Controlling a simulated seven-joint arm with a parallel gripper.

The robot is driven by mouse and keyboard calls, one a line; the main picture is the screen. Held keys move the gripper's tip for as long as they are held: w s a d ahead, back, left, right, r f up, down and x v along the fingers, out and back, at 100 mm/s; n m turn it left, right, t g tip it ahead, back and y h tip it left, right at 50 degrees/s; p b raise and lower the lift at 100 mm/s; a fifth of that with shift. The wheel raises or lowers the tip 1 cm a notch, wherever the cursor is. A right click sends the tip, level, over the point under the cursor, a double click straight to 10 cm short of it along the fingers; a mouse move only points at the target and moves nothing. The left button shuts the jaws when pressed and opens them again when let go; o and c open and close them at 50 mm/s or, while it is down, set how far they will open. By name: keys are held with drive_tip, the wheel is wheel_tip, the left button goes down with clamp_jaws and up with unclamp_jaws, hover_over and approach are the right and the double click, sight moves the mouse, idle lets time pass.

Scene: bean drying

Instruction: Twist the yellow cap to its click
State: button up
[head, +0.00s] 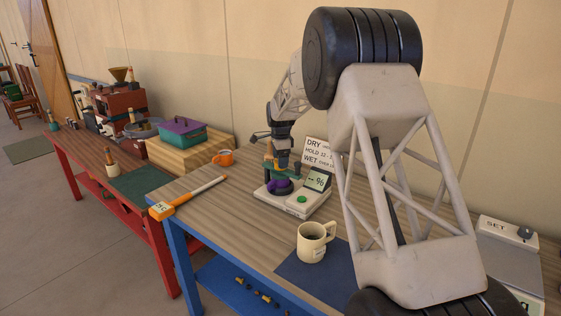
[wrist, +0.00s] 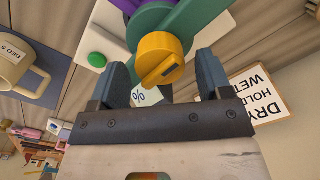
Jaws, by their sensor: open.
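My gripper (wrist: 163,72) is open, one blue-grey finger on each side of the cap, with visible gaps in the wrist view. Whether the fingertips reach down beside the cap is hard to tell. In the head view my gripper (head: 275,166) is over the back of the meter, and the cap is mostly hidden there. A purple part (head: 279,187) and a green button (head: 302,199) show on the meter.
A DRY/HOLD/WET sign (head: 317,154) stands behind the meter. An orange-and-white tool (head: 190,196) lies left.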

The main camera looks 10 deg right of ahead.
drive_tip(key=shift+r, duration=2.85)
drive_tip(key=shift+s+r, duration=0.4)
drive_tip(key=shift+s, duration=0.1)
drive_tip(key=s+d+r+n+t, duration=0.1)
drive_tip(key=s+r+n, duration=0.4)
drive_tip(key=s, duration=1)
drive_tip(key=s+d+r+n, duration=0.25)
drive_tip(key=s+r, duration=0.45)
drive_tip(key=s, duration=0.8)
drive_tip(key=s+f+n, duration=0.2)
drive_tip(key=s+n, duration=0.1)
drive_tip(key=s, duration=0.8)
drive_tip(key=s+f+n+t, duration=0.1)
drive_tip(key=s+f+n, duration=0.1)
drive_tip(key=s, duration=0.9)
drive_tip(key=s+f+n, duration=0.3)
drive_tip(key=s+n, duration=0.1)
drive_tip(key=s, duration=0.7)
drive_tip(key=shift+s+d+t, duration=0.2)
drive_tip(key=shift+s+t, duration=0.1)
drive_tip(key=shift+s, duration=0.05)
